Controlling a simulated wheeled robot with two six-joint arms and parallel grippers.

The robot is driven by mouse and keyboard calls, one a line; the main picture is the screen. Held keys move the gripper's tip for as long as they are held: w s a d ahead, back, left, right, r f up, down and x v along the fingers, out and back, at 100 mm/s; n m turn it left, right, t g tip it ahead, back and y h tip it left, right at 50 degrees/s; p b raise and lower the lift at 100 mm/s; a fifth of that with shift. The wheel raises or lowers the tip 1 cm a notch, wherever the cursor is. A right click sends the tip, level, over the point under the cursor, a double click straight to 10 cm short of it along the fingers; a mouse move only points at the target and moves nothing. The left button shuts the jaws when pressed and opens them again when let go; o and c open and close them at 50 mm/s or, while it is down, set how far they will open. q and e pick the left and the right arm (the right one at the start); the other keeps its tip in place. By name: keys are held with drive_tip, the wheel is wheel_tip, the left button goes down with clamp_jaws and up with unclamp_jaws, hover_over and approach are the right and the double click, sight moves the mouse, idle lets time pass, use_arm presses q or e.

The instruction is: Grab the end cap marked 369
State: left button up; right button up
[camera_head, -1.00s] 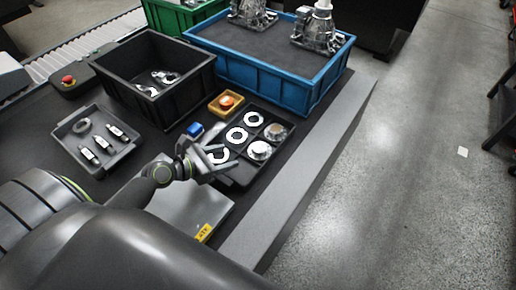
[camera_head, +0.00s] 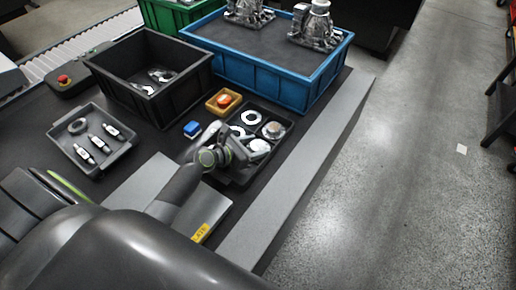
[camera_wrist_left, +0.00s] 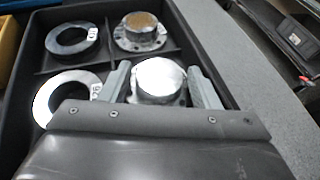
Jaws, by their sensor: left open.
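A black compartment tray (camera_head: 240,183) holds flat rings and flanged caps with raised round tops. My left gripper (camera_wrist_left: 160,88) is open, with one finger on each side of the near silver cap (camera_wrist_left: 160,75). Whether the fingers touch it I cannot tell. This cap also shows in the head view (camera_head: 259,146), partly behind my gripper. A second flanged cap (camera_wrist_left: 142,32) with a brownish top sits in the compartment beyond it. Small markings show on that cap's flange and on the rings, but I cannot read 369 on any of them. My right gripper is not in view.
Two rings lie left of the caps, a far one (camera_wrist_left: 72,39) and a near one (camera_wrist_left: 68,92). A yellow bin (camera_head: 223,101), a blue block (camera_head: 192,129), a black crate (camera_head: 150,100) and a blue crate (camera_head: 275,80) stand around the tray.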

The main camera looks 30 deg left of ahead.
use_arm(q)
drive_tip(key=c, duration=0.9)
